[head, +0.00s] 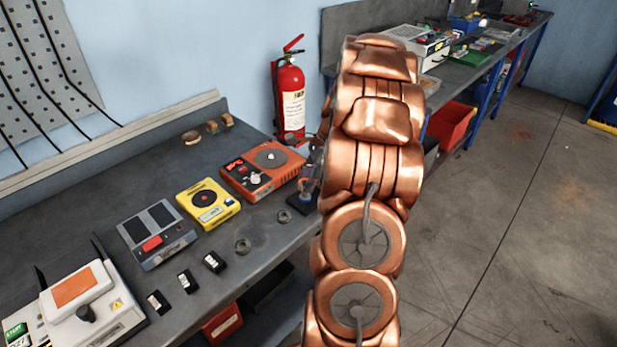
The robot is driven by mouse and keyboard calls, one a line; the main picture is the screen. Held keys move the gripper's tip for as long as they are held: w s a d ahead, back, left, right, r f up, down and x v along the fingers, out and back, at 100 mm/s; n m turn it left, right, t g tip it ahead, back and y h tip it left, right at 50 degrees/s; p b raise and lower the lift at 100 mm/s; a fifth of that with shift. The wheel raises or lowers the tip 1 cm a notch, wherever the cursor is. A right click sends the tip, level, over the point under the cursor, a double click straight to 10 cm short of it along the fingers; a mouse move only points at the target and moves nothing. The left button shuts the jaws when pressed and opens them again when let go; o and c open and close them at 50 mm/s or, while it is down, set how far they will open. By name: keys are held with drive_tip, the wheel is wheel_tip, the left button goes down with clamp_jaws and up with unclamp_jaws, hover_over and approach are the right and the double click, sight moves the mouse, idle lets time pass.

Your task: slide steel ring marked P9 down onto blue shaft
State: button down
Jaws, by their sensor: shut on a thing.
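My copper-coloured arm (375,150) rises through the middle of the head view and covers part of the bench behind it. My gripper is not clearly visible; the arm hides it. At the arm's left edge, a small upright piece with a bluish part (308,186) stands on a dark square base (302,204); it may be the blue shaft, partly hidden. Two small ring-like pieces lie on the bench, one near the front edge (242,245) and one farther right (283,215). No P9 mark is readable on either. I cannot tell where the P9 ring is.
The grey bench (120,215) holds an orange device (262,168), a yellow device (208,203), a grey device (157,235), a white device (85,305) and several small black blocks (187,281). A fire extinguisher (289,95) hangs behind. Floor at right is clear.

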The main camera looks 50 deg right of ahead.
drive_tip(key=shift+f, duration=0.5)
drive_tip(key=c, duration=0.6)
unclamp_jaws()
drive_tip(key=shift+o, duration=0.4)
drive_tip(key=o, duration=0.3)
drive_tip(key=shift+r+p, duration=1.45)
drive_tip(key=shift+r, duration=2.1)
